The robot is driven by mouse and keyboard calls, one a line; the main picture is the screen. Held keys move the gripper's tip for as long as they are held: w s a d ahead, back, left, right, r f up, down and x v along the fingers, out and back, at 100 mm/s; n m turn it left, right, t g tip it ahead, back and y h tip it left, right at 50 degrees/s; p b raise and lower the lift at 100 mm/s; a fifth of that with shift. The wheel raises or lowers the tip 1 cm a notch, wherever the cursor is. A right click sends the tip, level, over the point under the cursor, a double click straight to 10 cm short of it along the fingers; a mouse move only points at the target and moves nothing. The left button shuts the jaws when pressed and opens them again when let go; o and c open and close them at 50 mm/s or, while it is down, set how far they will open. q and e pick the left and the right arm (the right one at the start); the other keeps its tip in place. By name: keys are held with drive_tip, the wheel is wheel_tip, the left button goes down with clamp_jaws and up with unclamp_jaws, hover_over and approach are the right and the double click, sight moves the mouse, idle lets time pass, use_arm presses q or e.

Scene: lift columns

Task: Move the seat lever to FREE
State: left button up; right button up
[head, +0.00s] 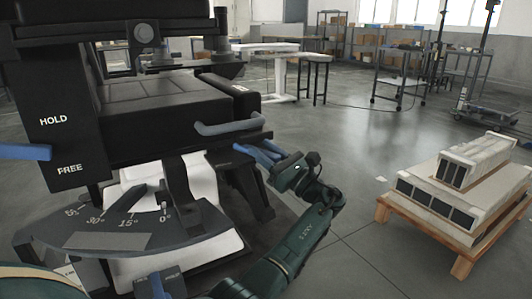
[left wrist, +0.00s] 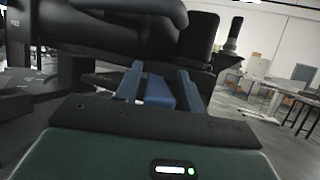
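A black panel (head: 66,145) at the left of the head view is marked HOLD above and FREE below. A blue lever (head: 24,152) lies across it, level between the two words and nearer FREE. My left gripper (head: 262,153) is at the front side of the black seat unit (head: 165,110), well right of that panel. In the left wrist view, its two fingers stand apart on either side of a blue bar (left wrist: 159,91); a grip on it does not show. Whether this bar is the seat lever I cannot tell. My right gripper is not in view.
Tables and shelves are far back.

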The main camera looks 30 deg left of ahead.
use_arm(q)
drive_tip(key=shift+o, duration=0.5)
drive_tip(key=shift+d+f, duration=0.1)
drive_tip(key=shift+d, duration=0.05)
drive_tip(key=v, duration=1.3)
drive_tip(key=shift+p, duration=0.35)
